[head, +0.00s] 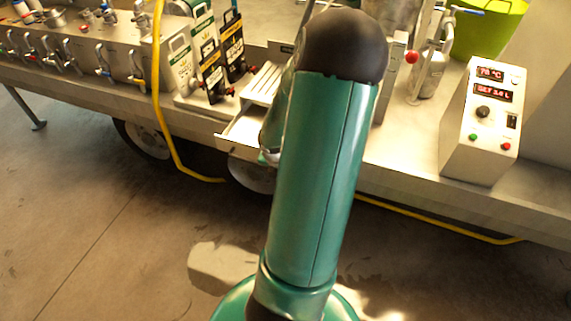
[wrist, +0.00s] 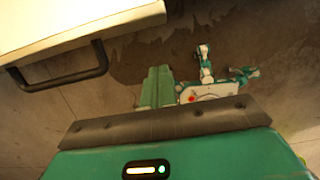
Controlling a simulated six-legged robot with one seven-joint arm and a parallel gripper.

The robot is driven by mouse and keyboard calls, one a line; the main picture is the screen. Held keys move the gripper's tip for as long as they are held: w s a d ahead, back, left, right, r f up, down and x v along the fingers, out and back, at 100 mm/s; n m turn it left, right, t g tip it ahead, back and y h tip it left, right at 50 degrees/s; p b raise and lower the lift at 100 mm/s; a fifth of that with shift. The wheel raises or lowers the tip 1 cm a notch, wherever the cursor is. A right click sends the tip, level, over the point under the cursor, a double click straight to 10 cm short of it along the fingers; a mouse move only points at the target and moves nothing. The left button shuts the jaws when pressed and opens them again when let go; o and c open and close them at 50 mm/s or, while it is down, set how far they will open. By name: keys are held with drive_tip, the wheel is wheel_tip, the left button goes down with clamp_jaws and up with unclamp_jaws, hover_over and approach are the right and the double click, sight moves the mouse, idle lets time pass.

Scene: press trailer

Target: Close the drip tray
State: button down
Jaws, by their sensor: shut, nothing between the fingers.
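The drip tray (head: 243,132) is a pale metal drawer that sticks out from the trailer edge below a slatted grate, left of my arm in the head view. In the wrist view its pale front (wrist: 75,25) with a black bar handle (wrist: 62,72) fills the upper left. My gripper (wrist: 168,122) shows as a dark bar along the bottom of the wrist view, shut and empty. It is apart from the handle, to its lower right in the picture. In the head view my arm hides most of the gripper and the right part of the tray.
A row of taps (head: 75,50) and label cards (head: 210,65) stand left of the tray. A control box (head: 482,120) stands on the right of the trailer deck. A yellow hose (head: 160,100) hangs to the floor at left. The floor (head: 80,220) in front is clear.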

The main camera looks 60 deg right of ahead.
drive_tip(key=shift+w+d+r, duration=0.1)
drive_tip(key=shift+w+d, duration=0.05)
drive_tip(key=shift+d, duration=0.85)
drive_tip(key=shift+w+d, duration=0.1)
drive_tip(key=shift+d, duration=0.85)
